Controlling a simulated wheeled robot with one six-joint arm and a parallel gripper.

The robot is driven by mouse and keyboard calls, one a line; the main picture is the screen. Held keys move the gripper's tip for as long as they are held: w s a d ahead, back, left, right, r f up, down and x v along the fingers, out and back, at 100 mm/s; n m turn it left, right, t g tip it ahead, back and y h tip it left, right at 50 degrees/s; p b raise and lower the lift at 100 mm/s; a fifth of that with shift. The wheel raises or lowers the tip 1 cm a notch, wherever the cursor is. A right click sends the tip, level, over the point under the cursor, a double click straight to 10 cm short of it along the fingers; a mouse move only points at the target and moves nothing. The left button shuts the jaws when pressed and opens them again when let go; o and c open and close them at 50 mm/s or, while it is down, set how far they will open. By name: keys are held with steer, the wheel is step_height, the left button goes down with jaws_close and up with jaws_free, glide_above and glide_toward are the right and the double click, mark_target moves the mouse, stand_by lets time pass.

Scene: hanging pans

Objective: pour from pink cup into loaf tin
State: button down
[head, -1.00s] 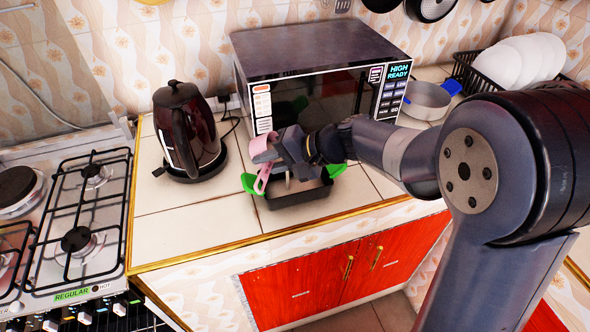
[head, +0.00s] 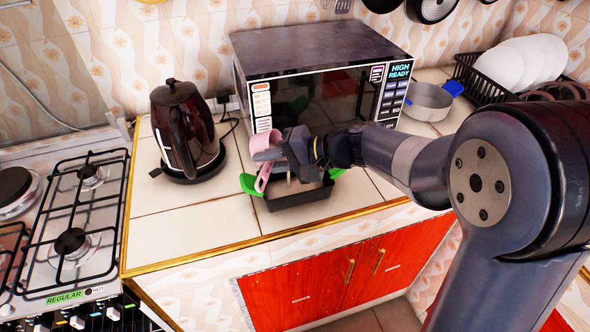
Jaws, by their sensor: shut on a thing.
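The pink cup (head: 262,141) is held above the left part of the loaf tin, and it looks tilted, with its handle (head: 263,178) hanging down. My gripper (head: 272,155) is shut on the cup. The dark loaf tin (head: 300,197) stands on the tiled counter in front of the microwave, with green handles (head: 250,184) at its ends. My gripper and arm cover the tin's back and part of its inside. A pale patch shows inside the tin below my gripper; I cannot tell what it is.
A dark kettle (head: 182,132) stands left of the tin. The microwave (head: 318,85) is close behind my gripper. A pan (head: 428,101) and a dish rack with plates (head: 513,68) are at the right. A gas stove (head: 75,215) is at the left. The counter's front left is clear.

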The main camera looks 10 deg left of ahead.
steer(key=shift+d+y+b, duration=0.2)
steer(key=shift+y+b, duration=0.4)
steer(key=shift+b, duration=0.35)
steer(key=shift+d+y+b, duration=0.3)
steer(key=shift+b, duration=0.15)
steer(key=shift+d+r+y+b, duration=0.15)
steer(key=shift+d+y+b, duration=0.15)
steer(key=shift+b, duration=0.05)
steer(key=shift+d+y+b, duration=0.2)
steer(key=shift+y+b, duration=0.1)
steer(key=shift+b, duration=0.65)
steer(key=shift+d+f+y+b, duration=0.25)
steer(key=shift+y+b, duration=0.25)
steer(key=shift+b, duration=0.7)
steer(key=shift+r, duration=0.3)
steer(key=shift+y+b, duration=0.3)
steer(key=shift+b, duration=0.4)
